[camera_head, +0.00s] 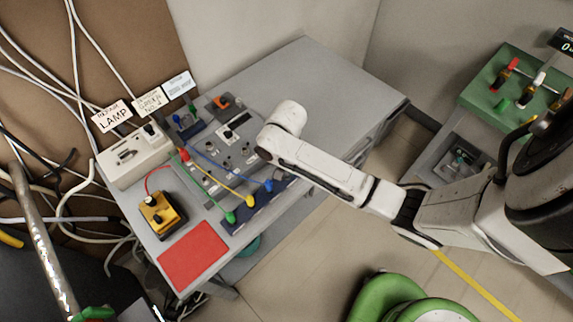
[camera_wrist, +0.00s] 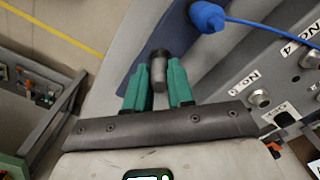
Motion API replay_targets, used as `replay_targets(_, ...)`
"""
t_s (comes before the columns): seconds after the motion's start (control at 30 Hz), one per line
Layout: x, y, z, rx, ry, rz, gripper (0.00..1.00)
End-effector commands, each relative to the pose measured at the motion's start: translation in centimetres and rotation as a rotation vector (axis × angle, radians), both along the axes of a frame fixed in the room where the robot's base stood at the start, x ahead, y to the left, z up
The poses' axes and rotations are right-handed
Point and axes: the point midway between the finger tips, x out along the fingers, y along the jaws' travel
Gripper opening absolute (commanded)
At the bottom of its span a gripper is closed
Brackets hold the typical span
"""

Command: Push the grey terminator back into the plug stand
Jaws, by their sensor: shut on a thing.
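The grey terminator (camera_wrist: 160,72) is a short dark grey cylinder in the wrist view. It sits between the teal fingers of my gripper (camera_wrist: 159,66), which are shut on it. The dark blue plug stand (camera_wrist: 171,31) lies just beyond the fingertips; I cannot tell how deep the terminator sits in it. A blue plug (camera_wrist: 207,17) with a blue cable stands to the right of the terminator. In the head view the plug stand (camera_head: 262,208) lies along the bench's front edge, and my arm hides the gripper and terminator.
A grey panel with sockets (camera_wrist: 259,98) lies to the right in the wrist view. In the head view, a green plug (camera_head: 231,217) and a yellow plug (camera_head: 249,201) stand along the stand. A yellow box (camera_head: 163,214) and red mat (camera_head: 194,254) lie left. The bench's back right is clear.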

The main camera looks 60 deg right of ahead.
Motion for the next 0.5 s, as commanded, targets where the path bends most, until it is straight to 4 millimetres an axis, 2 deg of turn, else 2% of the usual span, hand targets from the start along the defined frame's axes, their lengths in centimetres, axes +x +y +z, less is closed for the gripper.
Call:
replay_targets(0.1,-0.05,0.02,-0.35,0.001,0.002,-0.001,0.00)
replay_targets(0.13,-0.05,0.01,-0.32,0.001,0.002,0.000,0.26)
replay_targets(0.4,-0.04,-0.01,-0.28,0.000,0.001,-0.001,0.52)
replay_targets(0.5,-0.04,-0.01,-0.28,0.000,0.001,-0.001,0.53)
